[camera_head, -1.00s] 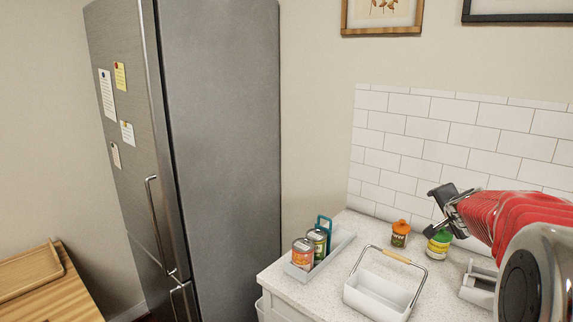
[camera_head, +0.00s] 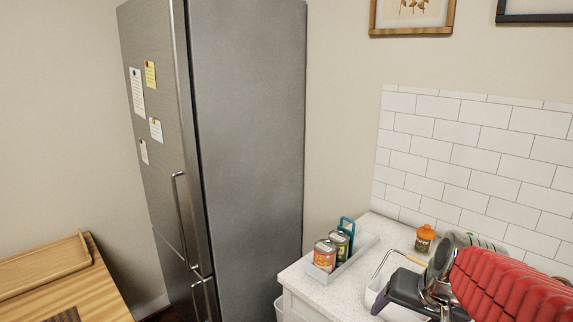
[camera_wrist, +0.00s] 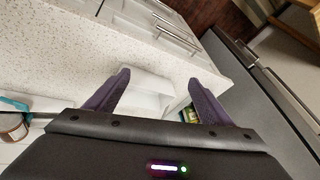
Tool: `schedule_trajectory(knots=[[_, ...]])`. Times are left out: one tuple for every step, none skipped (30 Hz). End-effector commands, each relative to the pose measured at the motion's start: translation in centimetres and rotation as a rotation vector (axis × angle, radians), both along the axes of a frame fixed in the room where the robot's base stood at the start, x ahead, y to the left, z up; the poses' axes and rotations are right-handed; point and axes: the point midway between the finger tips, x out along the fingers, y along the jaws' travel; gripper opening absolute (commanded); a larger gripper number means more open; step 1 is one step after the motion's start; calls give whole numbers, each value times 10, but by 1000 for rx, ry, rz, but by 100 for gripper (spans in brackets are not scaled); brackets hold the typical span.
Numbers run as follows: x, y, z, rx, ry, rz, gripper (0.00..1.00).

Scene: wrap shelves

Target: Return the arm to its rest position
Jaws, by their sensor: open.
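My red arm (camera_head: 520,285) reaches in from the right edge of the head view, bent down over the counter. My gripper (camera_head: 405,290) is low, in front of the white handled basket (camera_head: 392,313), and hides much of it. In the wrist view my gripper (camera_wrist: 157,86) shows two purple fingers spread apart. They are open and nothing is held. A white surface shows between and beyond the fingers; I cannot tell whether they touch anything.
A pale tray (camera_head: 352,262) with two cans (camera_head: 325,255) and a teal handle stands on the counter (camera_head: 308,283). An orange-lidded jar (camera_head: 424,240) stands near the tiled wall. The fridge (camera_head: 245,150) is left of the counter; a wooden table (camera_head: 100,285) is farther left.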

Motion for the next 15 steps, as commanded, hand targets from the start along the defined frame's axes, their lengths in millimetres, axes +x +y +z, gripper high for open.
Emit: schedule_trajectory(knots=[[-13, 7, -2, -18, 18, 30, 75], [-21, 10, -4, -27, 31, 46, 75], [-31, 13, -6, -42, 45, 66, 75], [-38, 16, -7, -52, 55, 82, 75], [-45, 18, -8, -62, 66, 97, 75], [-54, 21, -10, -77, 76, 115, 75], [-61, 23, -11, -87, 85, 128, 75], [-67, 25, -12, -97, 91, 142, 75], [-75, 27, -13, -111, 98, 159, 75], [-80, 29, -14, -120, 102, 171, 75], [-85, 30, -14, -130, 106, 183, 75], [-92, 33, -15, -144, 109, 198, 75], [-96, 34, -15, -152, 107, 209, 75], [-101, 36, -15, -163, 106, 219, 75], [-105, 38, -15, -174, 100, 233, 75]])
